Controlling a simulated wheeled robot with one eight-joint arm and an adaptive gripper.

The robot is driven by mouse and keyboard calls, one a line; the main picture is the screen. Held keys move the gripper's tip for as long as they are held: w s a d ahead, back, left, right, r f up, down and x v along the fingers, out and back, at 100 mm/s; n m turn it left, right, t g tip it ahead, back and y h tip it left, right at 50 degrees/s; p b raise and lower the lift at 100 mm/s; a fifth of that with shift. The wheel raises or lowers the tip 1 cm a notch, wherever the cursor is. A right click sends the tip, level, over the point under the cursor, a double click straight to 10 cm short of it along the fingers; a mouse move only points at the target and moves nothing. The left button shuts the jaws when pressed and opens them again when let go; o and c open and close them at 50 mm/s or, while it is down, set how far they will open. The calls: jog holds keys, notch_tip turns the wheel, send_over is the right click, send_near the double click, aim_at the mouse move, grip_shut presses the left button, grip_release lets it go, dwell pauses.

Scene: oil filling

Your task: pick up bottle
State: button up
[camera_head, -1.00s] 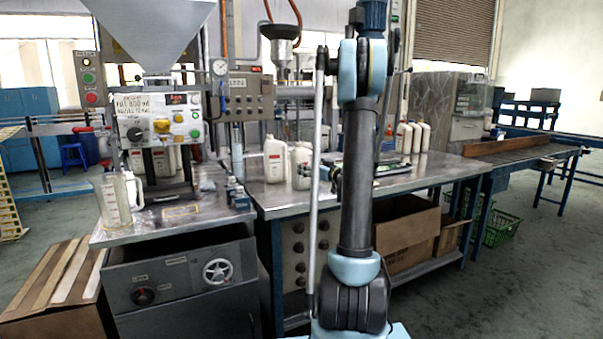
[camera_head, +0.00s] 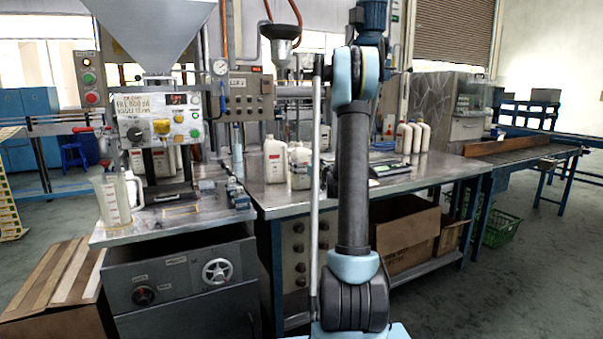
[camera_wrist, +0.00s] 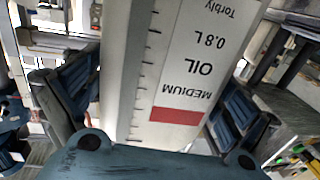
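A white bottle (camera_wrist: 145,75) fills the middle of the wrist view. Its label reads OIL, MEDIUM and 0.8 L upside down, with a red band and a level scale along one side. My gripper (camera_wrist: 160,105) has one finger on each side of it, and both fingers appear to press against its sides. The bottle's base and top are out of this view. In the head view my arm hides my gripper and the held bottle. Similar white bottles (camera_head: 275,160) stand on the metal table left of my arm, and several more (camera_head: 415,138) stand right of it.
A filling machine with a funnel (camera_head: 155,35) and control panel stands at the left, with a clear jug (camera_head: 115,200) on its bench. The metal table (camera_head: 440,172) has free room at its right front. Cardboard boxes (camera_head: 405,235) sit beneath it.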

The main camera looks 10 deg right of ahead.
jog(key=c, duration=0.5)
notch_tip(320, 180, up, 10)
dwell(0.5)
